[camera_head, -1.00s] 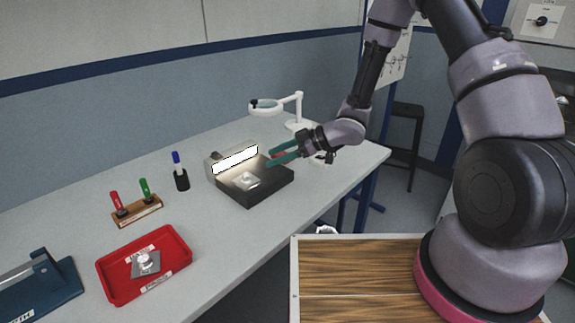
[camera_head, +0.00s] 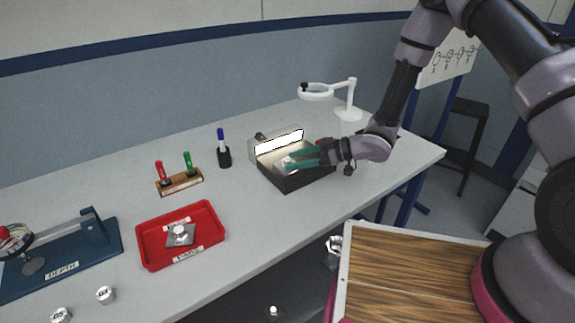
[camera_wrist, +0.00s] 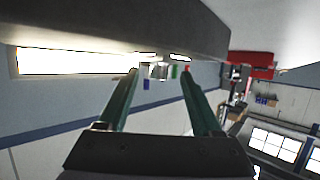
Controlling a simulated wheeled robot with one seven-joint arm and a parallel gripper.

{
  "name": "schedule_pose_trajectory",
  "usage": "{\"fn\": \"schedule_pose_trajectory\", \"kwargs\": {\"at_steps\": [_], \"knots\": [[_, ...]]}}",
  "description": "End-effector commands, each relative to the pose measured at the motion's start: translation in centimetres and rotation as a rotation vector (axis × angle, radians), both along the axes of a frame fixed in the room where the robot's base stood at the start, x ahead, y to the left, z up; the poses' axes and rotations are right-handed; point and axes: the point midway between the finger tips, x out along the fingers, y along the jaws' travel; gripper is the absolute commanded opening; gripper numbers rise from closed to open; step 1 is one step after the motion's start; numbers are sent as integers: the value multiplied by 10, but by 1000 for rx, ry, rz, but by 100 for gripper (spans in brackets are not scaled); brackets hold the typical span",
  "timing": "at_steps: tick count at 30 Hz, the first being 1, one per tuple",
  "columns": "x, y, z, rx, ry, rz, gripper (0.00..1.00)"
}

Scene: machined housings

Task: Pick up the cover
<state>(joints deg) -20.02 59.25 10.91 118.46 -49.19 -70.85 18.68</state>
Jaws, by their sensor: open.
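A small silvery metal part (camera_head: 288,162), which looks like the cover, sits on the lit black inspection box (camera_head: 300,181). My gripper (camera_head: 291,159) reaches in from the right, low over the box, with its teal fingers at the metal part and partly hiding it. In the wrist view the fingers are apart (camera_wrist: 159,76), and a shiny metal piece (camera_wrist: 160,69) shows between their tips. I cannot tell if the fingers touch it. A similar grey plate with a round silvery knob (camera_head: 181,234) lies in the red tray (camera_head: 149,257).
A bright light bar (camera_head: 280,142) stands behind the box, and a white magnifier lamp (camera_head: 350,112) to its right. A pen holder (camera_head: 224,157), a marker rack (camera_head: 180,183) and a blue depth gauge stand (camera_head: 100,250) are to the left. The table front is mostly clear.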

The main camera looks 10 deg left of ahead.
Motion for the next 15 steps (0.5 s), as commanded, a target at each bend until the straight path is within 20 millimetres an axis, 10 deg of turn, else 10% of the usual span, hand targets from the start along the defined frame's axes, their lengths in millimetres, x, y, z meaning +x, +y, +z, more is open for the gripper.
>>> {"fn": "schedule_pose_trajectory", "kwargs": {"at_steps": [11, 15], "knots": [[0, 13, -5, 0, -1, -2, 66], [0, 13, -5, 0, 0, -1, 17]]}}
